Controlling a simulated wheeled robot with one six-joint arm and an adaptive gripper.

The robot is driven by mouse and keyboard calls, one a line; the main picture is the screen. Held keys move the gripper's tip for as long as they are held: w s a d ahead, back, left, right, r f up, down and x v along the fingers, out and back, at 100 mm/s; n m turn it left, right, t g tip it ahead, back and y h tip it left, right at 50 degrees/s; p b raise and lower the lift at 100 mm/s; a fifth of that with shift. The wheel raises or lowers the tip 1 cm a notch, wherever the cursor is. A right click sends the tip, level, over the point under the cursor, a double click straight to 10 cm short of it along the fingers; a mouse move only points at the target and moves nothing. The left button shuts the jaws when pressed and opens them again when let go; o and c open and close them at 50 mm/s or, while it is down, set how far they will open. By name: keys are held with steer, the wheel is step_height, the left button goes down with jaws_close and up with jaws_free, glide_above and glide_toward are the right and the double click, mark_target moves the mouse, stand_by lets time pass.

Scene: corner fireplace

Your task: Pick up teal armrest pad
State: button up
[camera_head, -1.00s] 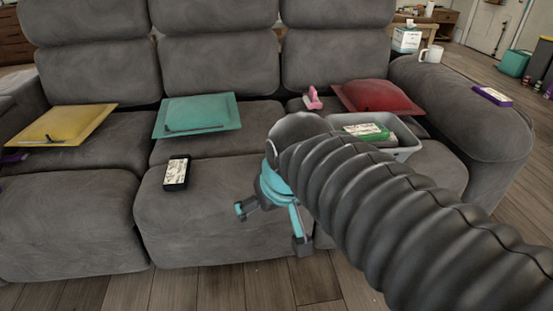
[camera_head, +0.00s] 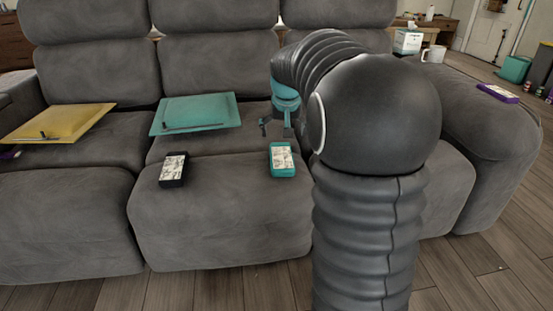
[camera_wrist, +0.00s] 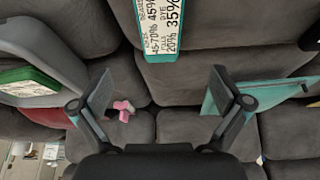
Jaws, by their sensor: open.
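A teal pad with a white printed label (camera_head: 282,160) lies flat on the front of the middle seat. In the wrist view its labelled face and teal end (camera_wrist: 160,30) show at the top centre, partly cut off by the frame. My gripper (camera_head: 276,128) is open and empty, just behind the pad in the head view. In the wrist view my gripper (camera_wrist: 161,90) has its fingers wide apart, with the pad beyond the gap between them and apart from them.
A black labelled block (camera_head: 173,169) lies left of the pad.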

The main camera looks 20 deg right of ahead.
mark_target(282, 154)
steer(key=b+x, duration=0.1)
steer(key=x, duration=0.7)
steer(key=shift+w+f, duration=0.1)
steer(key=shift+f, duration=0.1)
steer(key=shift+w+b+x, duration=0.2)
steer(key=shift+b+x, duration=0.05)
steer(key=shift+x, duration=1.1)
steer(key=shift+w+b+x, duration=0.2)
steer(key=shift+b+x, duration=0.05)
steer(key=shift+x, duration=1.15)
steer(key=shift+d+r, duration=0.2)
steer(key=shift+r, duration=0.05)
steer(key=c, duration=1.2)
